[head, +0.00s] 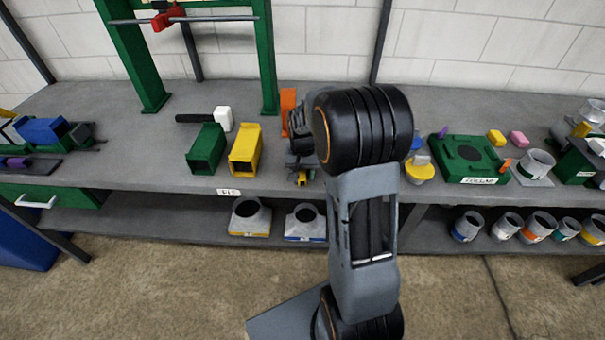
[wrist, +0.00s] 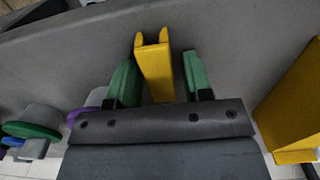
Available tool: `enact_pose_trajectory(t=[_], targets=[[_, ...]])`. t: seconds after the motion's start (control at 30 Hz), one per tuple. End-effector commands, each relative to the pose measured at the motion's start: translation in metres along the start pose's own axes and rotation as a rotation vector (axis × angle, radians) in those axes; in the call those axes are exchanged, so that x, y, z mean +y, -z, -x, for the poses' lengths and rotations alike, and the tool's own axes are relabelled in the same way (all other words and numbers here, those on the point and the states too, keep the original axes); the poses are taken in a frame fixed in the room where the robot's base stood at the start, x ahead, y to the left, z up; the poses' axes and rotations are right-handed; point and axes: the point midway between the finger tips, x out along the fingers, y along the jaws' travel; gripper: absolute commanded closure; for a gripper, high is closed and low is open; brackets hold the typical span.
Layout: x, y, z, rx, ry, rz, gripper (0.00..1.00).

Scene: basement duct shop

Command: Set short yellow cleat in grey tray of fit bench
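A short yellow cleat with a notched end (wrist: 155,68) lies between the green fingers of my gripper (wrist: 158,75) in the wrist view. A gap shows between the cleat and the right finger; the left finger is close beside it, and I cannot tell whether they touch. The fingers look open. In the head view, the cleat's yellow end (head: 301,178) shows below my gripper (head: 298,168), near the front edge of the fit bench (head: 140,165). My arm hides much of this area. I cannot make out the grey tray.
A yellow duct (head: 246,150) and a green duct (head: 206,150) stand left of my gripper, with a white-headed mallet (head: 222,119) behind. An orange piece (head: 288,100) stands behind the gripper. A yellow-and-grey part (head: 420,170) and a green fixture (head: 465,156) are to the right.

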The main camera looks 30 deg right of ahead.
Motion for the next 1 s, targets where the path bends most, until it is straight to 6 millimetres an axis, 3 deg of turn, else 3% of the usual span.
enact_pose_trajectory(t=[0.07, 0.47, 0.77, 1.0], targets=[[0.000, 0.000, 0.000, 0.000, 0.000, 0.000, 0.62], [0.000, 0.000, 0.000, 0.000, 0.000, 0.000, 1.00], [0.000, 0.000, 0.004, 0.001, 0.000, 0.000, 1.00], [0.000, 0.001, 0.030, 0.005, 0.001, 0.000, 1.00]])
